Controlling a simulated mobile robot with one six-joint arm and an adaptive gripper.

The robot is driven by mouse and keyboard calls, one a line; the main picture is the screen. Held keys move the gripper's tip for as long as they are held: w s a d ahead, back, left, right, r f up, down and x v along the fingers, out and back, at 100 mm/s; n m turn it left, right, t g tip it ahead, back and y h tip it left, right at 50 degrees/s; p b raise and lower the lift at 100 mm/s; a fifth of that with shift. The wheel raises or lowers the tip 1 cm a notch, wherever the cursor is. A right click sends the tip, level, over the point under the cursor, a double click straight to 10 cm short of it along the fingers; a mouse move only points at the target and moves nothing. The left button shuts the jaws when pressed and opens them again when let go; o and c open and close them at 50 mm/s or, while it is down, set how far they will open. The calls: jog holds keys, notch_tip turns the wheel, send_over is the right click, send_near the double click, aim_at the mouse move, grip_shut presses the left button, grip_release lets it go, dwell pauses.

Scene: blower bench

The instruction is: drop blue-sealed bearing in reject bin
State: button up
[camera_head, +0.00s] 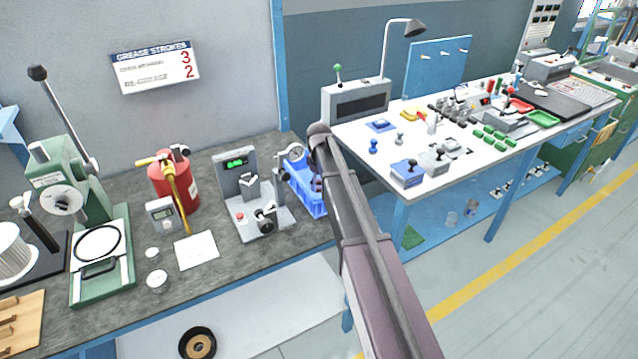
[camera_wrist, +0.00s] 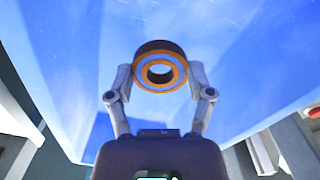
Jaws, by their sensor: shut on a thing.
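In the wrist view a bearing (camera_wrist: 142,73) with a dark outer side, an orange rim and a blue seal ring sits between the two fingers of my gripper (camera_wrist: 160,76). The fingers press on its left and right sides. A broad blue surface fills the view behind it, which looks like the inside of a bin. In the head view a blue bin (camera_head: 314,207) stands at the right end of the dark bench, and my arm comes down beside it. My gripper is mostly hidden there behind the arm. I cannot read a label on the bin.
A grey test fixture (camera_head: 250,195) with a green display stands left of the bin, and a round gauge (camera_head: 295,152) stands behind it. A red canister (camera_head: 174,180) is farther left. A white table (camera_head: 350,135) with many small parts is to the right.

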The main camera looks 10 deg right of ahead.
jog(key=shift+f+b, duration=0.3)
jog(key=shift+f, duration=0.15)
jog(key=o, duration=1.1)
jog(key=shift+r, duration=0.15)
notch_tip(320, 180, up, 12)
jog(key=p, duration=1.2)
jog(key=shift+s, duration=0.1)
dwell(0.6)
jog(key=s+m, duration=0.8)
jog(key=s, duration=2)
jog(key=shift+s, duration=0.35)
